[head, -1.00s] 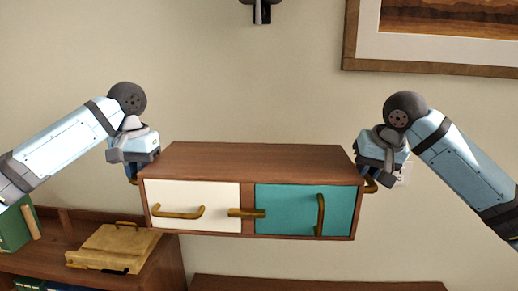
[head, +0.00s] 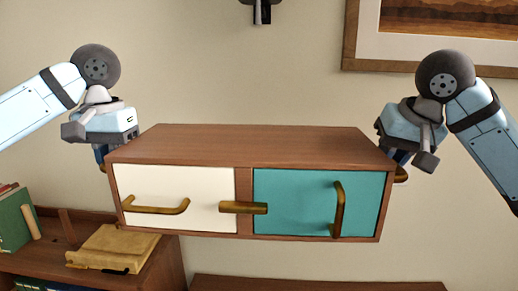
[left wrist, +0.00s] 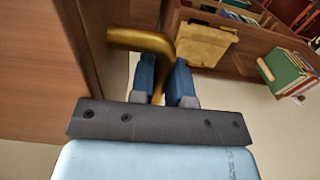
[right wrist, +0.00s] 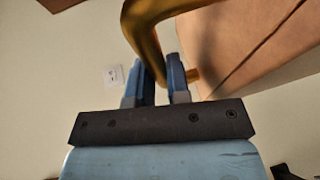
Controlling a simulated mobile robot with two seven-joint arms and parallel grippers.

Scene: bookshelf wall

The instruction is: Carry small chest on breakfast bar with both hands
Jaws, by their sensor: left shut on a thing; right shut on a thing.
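The small chest (head: 252,146) is a brown wooden box with a white front (head: 205,185) on the left and a teal front (head: 295,200) on the right, with brass handles. It is held in the air, roughly level. My left gripper (head: 101,155) is at its left end, and in the left wrist view the blue fingers (left wrist: 161,84) are shut on a brass side handle (left wrist: 143,41). My right gripper (head: 399,160) is at its right end, and in the right wrist view the fingers (right wrist: 160,80) are shut on the other brass side handle (right wrist: 143,25). No breakfast bar can be made out.
A low wooden bookshelf (head: 170,262) stands at the lower left, with a yellowish case (head: 112,248) and green books (head: 14,220) on it. Another wooden top (head: 320,284) shows at the bottom edge. A framed picture (head: 435,68) hangs on the wall behind.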

